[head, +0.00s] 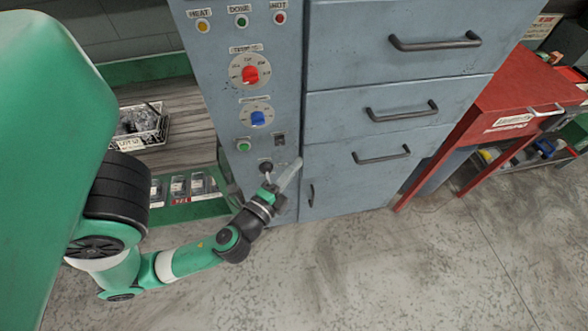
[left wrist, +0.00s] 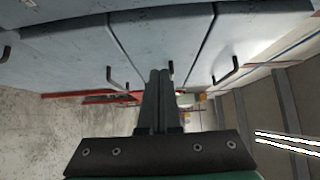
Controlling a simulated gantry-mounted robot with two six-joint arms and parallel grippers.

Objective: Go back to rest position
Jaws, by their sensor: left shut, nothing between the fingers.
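My left gripper (head: 286,181) is in front of the lower part of the grey-blue cabinet (head: 330,95), just beside a black-knobbed lever (head: 266,168). Its fingers are shut and empty. In the left wrist view the two fingers (left wrist: 159,85) lie together, pointing toward the cabinet's drawer fronts. I cannot tell from the head view whether the gripper touches the lever. My right gripper is in neither view.
The cabinet has a red knob (head: 250,75), a blue knob (head: 258,118), a green button (head: 244,146) and drawers with dark handles (head: 435,41). A red table (head: 520,90) stands at right. A wire basket (head: 140,125) sits at left. The floor in front is clear.

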